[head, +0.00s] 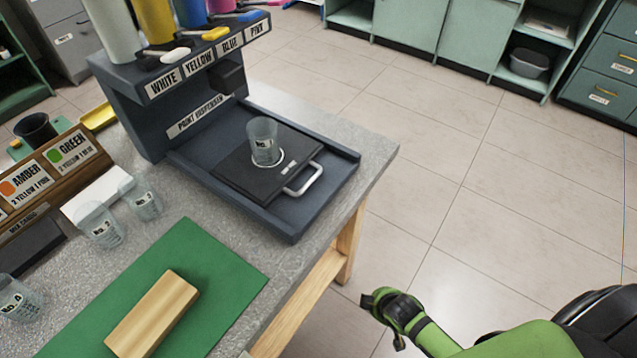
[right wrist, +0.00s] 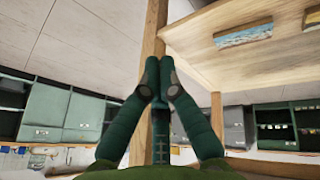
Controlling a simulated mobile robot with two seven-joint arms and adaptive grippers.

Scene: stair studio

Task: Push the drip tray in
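The drip tray (head: 237,178) is a flat dark plate with a pale loop handle (head: 303,180) at its front. It lies on the paint dispenser's base (head: 325,199), between low side rails, with bare base between it and the upright back. A clear cup (head: 263,142) stands upright on the tray over a white ring. My right gripper (head: 381,303) is beyond the table's right edge, apart from the tray and handle. In the right wrist view its green fingers (right wrist: 159,75) come together at the tips with nothing visible between them. My left gripper is not in view.
The paint dispenser (head: 155,112) carries coloured bottles and labelled levers above the tray. Several clear cups (head: 145,200), a green mat (head: 215,280) with a wooden block (head: 155,315), and recipe cards (head: 70,150) occupy the table's left. Open floor (head: 440,190) lies to the right.

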